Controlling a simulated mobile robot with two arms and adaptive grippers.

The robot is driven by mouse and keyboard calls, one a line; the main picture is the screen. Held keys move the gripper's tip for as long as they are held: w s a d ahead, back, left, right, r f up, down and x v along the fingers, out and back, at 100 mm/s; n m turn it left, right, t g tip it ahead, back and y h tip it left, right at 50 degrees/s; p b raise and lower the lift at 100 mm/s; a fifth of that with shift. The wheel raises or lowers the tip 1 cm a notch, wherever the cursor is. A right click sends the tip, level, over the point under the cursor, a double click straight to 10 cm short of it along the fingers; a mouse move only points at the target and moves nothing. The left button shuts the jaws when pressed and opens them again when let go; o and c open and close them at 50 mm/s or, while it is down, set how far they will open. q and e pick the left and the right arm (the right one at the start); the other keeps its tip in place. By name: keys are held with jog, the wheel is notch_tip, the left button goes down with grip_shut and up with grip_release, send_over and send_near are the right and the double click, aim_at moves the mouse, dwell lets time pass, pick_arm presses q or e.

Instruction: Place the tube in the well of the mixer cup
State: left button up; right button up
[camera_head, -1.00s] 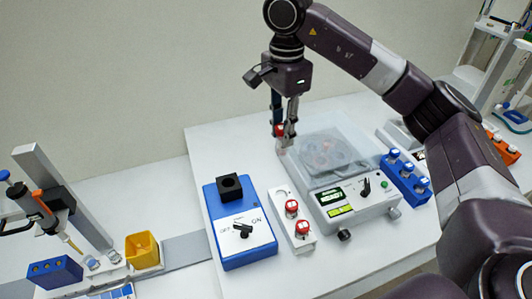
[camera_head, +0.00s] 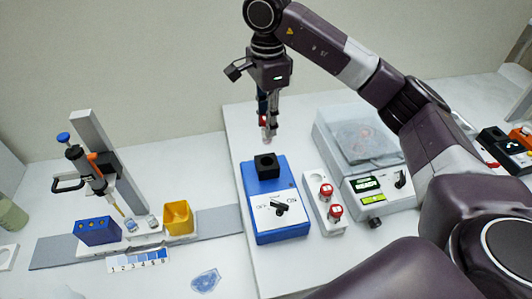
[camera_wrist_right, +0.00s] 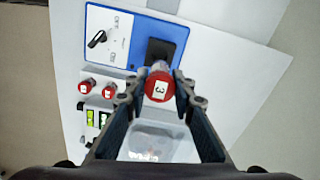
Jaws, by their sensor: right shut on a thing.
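My right gripper (camera_head: 267,118) is shut on a tube with a red cap (camera_wrist_right: 158,87); the cap bears a label that looks like a 3. The tube hangs roughly upright in the air behind and above the mixer's black cup (camera_head: 266,166). The cup stands on the rear of the blue mixer (camera_head: 277,228), which has a black switch lever on a white panel. In the right wrist view the capped tube overlaps the near side of the black cup (camera_wrist_right: 160,48), apart from it in height as far as I can tell. My left gripper is not in view.
A white rack (camera_head: 319,194) with two red-capped tubes stands right of the mixer. A centrifuge-like machine (camera_head: 365,150) with a clear lid stands further right. On the left are a pipette on a stand (camera_head: 90,165), a yellow bin (camera_head: 178,217) and a blue block (camera_head: 97,231).

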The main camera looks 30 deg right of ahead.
aim_at(267, 141)
notch_tip(267, 141, down, 6)
jog(key=shift+f+p, duration=0.2)
jog(key=shift+p, duration=0.55)
jog(key=shift+f+p, duration=0.65)
jog(key=shift+f, duration=1.7)
jog(key=shift+f+b, duration=0.25)
jog(key=shift+b, duration=0.1)
jog(key=o, duration=1)
jog(key=shift+r, duration=0.1)
jog(key=shift+r, duration=0.1)
